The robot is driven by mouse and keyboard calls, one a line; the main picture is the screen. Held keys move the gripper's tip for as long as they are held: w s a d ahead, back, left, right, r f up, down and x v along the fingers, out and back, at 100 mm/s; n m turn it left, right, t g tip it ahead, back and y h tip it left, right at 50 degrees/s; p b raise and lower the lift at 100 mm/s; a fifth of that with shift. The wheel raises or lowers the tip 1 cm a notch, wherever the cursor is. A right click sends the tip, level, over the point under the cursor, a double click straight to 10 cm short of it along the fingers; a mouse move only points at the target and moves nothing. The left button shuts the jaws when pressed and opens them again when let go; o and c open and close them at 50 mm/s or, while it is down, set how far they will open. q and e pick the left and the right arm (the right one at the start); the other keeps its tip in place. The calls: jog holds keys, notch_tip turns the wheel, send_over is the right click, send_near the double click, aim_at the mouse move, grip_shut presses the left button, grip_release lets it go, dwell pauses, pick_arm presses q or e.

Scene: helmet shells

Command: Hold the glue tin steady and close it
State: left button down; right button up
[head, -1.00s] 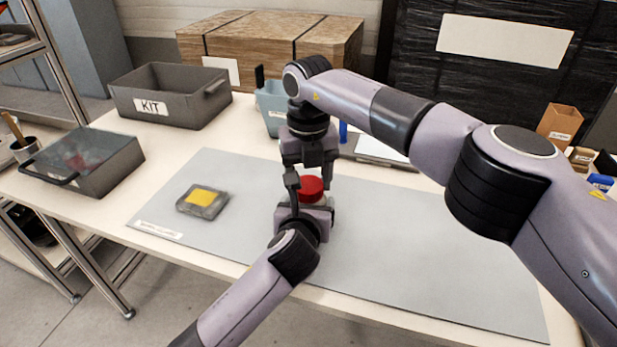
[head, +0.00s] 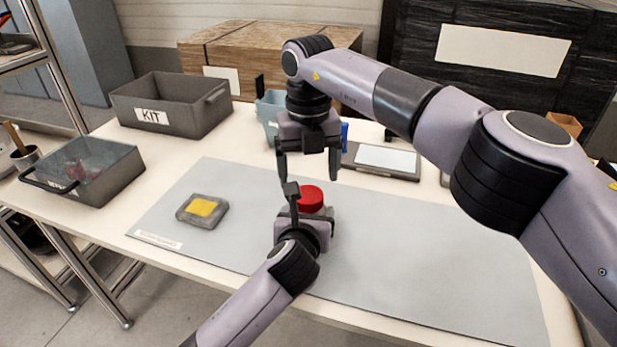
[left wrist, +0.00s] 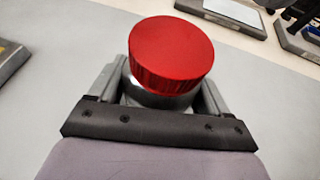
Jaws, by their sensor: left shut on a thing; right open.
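The glue tin is a small grey tin (left wrist: 150,94) with a red lid (head: 310,198) on its top. In the left wrist view the red lid (left wrist: 171,52) looks slightly tilted on the tin, with some of the tin's top showing at its left; I cannot tell whether it is seated. My left gripper (head: 311,210) is shut on the tin, a finger on each side below the lid, and the tin stands at the mat's middle. My right gripper (head: 308,174) is open and empty, pointing down just above the lid, apart from it.
A grey mat (head: 420,250) covers the table's front. A grey case with a yellow patch (head: 202,209) lies to the left. Behind stand a KIT bin (head: 185,118), a light blue bin (head: 270,104) and a flat scale-like device (head: 385,158). The mat's right side is clear.

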aim_at(308, 194)
jog(key=shift+c, duration=0.4)
jog(key=shift+r+n, duration=1.6)
jog(key=shift+r, duration=0.15)
jog(key=shift+f, duration=0.1)
jog(key=shift+f, duration=3.95)
jog(key=c, duration=1.1)
